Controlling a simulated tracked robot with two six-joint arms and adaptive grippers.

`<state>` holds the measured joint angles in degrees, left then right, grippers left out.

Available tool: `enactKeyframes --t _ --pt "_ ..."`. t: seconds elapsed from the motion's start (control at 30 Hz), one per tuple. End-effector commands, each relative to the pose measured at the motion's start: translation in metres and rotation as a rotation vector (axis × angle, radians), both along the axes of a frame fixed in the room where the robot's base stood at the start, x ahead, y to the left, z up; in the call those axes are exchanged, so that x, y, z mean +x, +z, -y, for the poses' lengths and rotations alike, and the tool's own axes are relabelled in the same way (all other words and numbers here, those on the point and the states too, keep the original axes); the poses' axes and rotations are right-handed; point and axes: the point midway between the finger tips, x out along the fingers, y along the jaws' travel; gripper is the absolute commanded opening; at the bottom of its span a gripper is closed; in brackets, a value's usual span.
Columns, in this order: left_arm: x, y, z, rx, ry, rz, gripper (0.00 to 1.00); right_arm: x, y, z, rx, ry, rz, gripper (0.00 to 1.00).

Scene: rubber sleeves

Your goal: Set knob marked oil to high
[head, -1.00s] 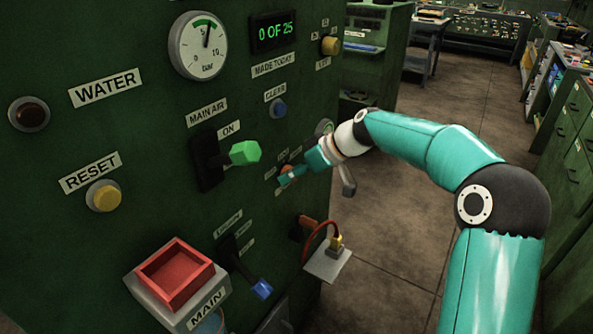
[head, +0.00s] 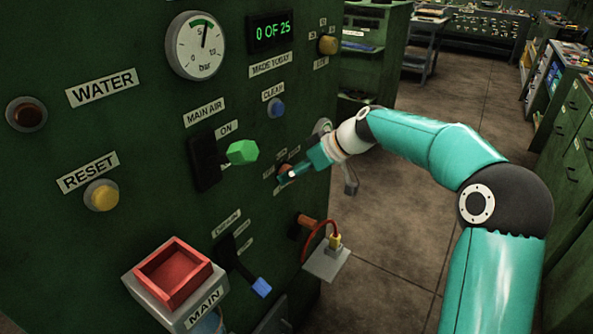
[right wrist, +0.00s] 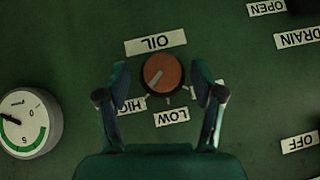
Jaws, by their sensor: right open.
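The oil knob (right wrist: 163,74) is round and orange-brown, under a label (right wrist: 156,42) that reads OIL upside down in the right wrist view. A pale mark on it points to the lower left, towards the label starting HIG (right wrist: 131,104). A LOW label (right wrist: 171,117) sits below it. My right gripper (right wrist: 161,80) is open, with one finger on each side of the knob; I cannot tell whether they touch it. In the head view the right gripper (head: 287,176) is at the panel and partly covers the knob (head: 284,169). My left gripper is not in view.
The green panel also carries a MAIN AIR lever (head: 242,152), a blue CLEAR button (head: 277,108), a yellow knob (head: 328,45) and a blue-tipped lever (head: 261,287). The floor (head: 415,200) to the right is clear.

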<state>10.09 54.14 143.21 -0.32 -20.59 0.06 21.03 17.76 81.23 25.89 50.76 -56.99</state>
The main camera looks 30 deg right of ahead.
Motion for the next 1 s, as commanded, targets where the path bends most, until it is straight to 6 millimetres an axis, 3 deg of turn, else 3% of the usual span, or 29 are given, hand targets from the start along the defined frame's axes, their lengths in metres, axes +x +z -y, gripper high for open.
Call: enactKeyframes --t 0.6,1.0 --pt "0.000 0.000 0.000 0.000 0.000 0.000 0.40 -0.059 0.073 0.042 -0.004 -0.005 0.003 0.67" --pt "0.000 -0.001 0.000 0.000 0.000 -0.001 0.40 -0.065 0.079 0.046 -0.003 -0.003 0.001 0.67"
